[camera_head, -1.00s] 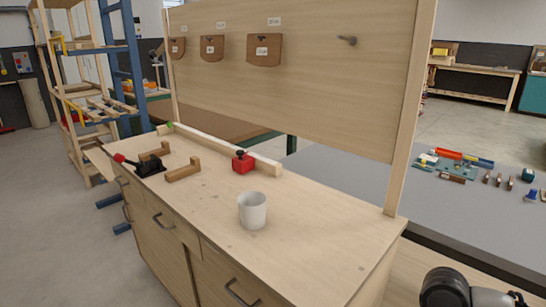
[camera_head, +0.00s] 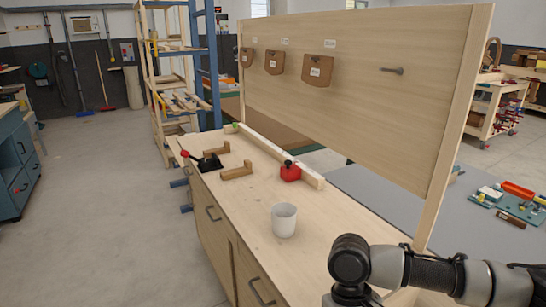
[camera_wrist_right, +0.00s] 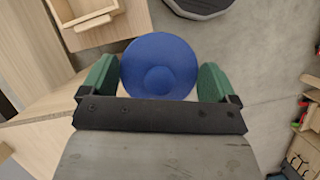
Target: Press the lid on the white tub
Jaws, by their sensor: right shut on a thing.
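The white tub (camera_head: 284,219) stands upright on the workbench top, near its front edge, and its top looks open. In the right wrist view, a round blue lid (camera_wrist_right: 158,66) sits between the green fingers of my right gripper (camera_wrist_right: 158,80). The gripper is shut on the lid, which is held over the floor beside the wooden furniture. In the head view my right arm comes in from the right, in front of the bench, but its fingers and the lid are out of that picture. My left gripper is not in view.
On the workbench (camera_head: 245,210) are a red block-like thing with a black knob (camera_head: 290,172), a long pale bar (camera_head: 275,153), wooden blocks (camera_head: 236,171) and a black clamp with a red handle (camera_head: 208,161). A tall wooden panel (camera_head: 350,60) rises behind. Bench space around the tub is clear.

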